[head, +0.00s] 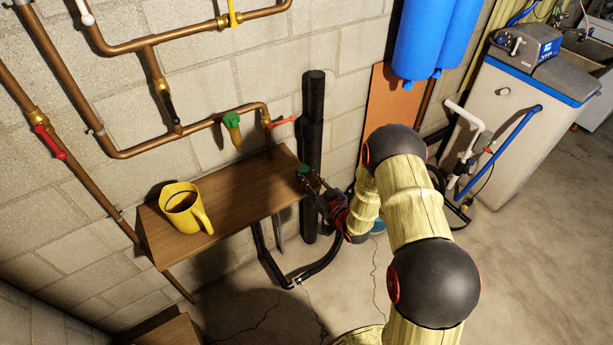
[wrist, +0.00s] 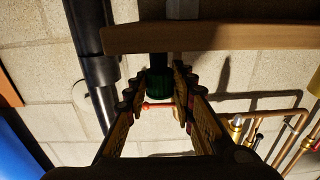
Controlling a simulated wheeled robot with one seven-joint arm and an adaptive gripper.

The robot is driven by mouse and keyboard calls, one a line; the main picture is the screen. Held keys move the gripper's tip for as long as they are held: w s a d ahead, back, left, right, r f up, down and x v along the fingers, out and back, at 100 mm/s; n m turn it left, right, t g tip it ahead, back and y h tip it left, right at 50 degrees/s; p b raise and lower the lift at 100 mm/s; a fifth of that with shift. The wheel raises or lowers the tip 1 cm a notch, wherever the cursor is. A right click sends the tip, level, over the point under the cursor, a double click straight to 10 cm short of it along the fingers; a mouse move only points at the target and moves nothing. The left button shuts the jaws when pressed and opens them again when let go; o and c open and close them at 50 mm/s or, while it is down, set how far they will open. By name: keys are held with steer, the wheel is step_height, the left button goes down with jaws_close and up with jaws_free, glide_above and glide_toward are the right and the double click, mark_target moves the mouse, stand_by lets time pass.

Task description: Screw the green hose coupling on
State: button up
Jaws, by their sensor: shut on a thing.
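The green hose coupling (wrist: 158,88) sits between the fingers of my gripper (wrist: 160,95) in the wrist view, with a dark hose end (wrist: 158,66) behind it. My gripper is shut on it. In the head view my gripper (head: 310,181) is at the right end of the wooden shelf, with the green coupling (head: 303,169) at its tip. A tap with a red-orange handle (head: 283,121) ends the copper pipe above the shelf, apart from the coupling. In the wrist view a red-orange part (wrist: 158,105) shows just past the coupling. The tap's outlet is not clearly visible.
The wooden shelf (head: 240,208) carries a yellow mug (head: 184,207) at its left. A green fitting (head: 232,119) hangs from the copper pipe (head: 165,143). A thick black pipe (head: 312,140) stands right of the tap. A black hose (head: 325,258) loops below the shelf.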

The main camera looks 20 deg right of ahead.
jaws_close()
step_height(320, 180, up, 8)
steer(key=p, duration=0.4)
steer(key=shift+f, duration=0.25)
stand_by(0.7)
